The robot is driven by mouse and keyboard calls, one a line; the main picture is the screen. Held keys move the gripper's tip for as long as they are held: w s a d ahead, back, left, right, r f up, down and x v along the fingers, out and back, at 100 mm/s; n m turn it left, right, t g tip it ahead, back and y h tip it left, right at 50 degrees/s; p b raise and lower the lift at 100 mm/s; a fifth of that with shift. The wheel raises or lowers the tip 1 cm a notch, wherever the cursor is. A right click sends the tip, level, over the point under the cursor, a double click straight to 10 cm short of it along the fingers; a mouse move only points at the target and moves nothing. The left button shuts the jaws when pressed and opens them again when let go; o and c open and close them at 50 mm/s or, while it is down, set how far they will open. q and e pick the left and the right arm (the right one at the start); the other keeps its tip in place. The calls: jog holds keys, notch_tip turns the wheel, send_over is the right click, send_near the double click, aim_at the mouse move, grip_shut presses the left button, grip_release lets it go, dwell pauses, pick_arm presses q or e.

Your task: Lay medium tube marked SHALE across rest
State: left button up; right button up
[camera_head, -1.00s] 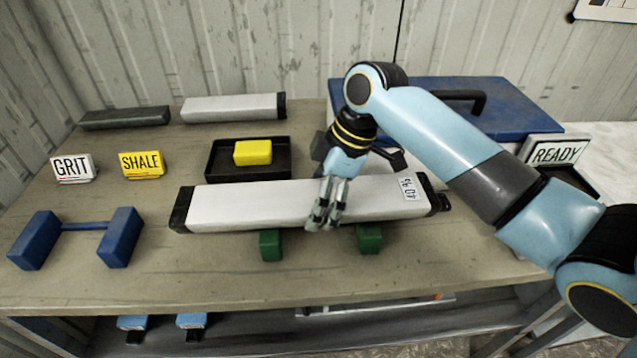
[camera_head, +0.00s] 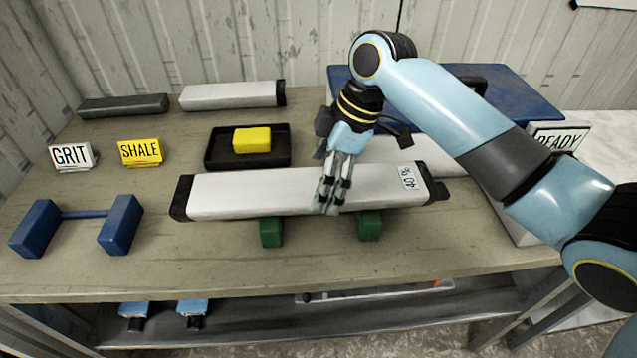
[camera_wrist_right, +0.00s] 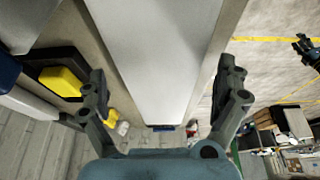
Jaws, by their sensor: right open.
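A long white tube (camera_head: 260,194) with black end caps and a small white label near its right end lies across the green rest (camera_head: 271,232). Two green blocks of the rest show under its front side. My right gripper (camera_head: 330,198) is at the middle of this tube. In the right wrist view, the open fingers (camera_wrist_right: 165,95) straddle the white tube (camera_wrist_right: 165,45), one on each side, with gaps visible. The yellow SHALE sign (camera_head: 140,152) stands at the left, with another white tube (camera_head: 230,95) at the back.
A black tray (camera_head: 220,163) holds a yellow block (camera_head: 252,140). A GRIT sign (camera_head: 71,156), a dark tube (camera_head: 123,106) and an empty blue rest (camera_head: 35,228) are at left.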

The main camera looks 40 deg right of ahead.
jog(key=v, duration=1)
jog(key=shift+s+f, duration=0.1)
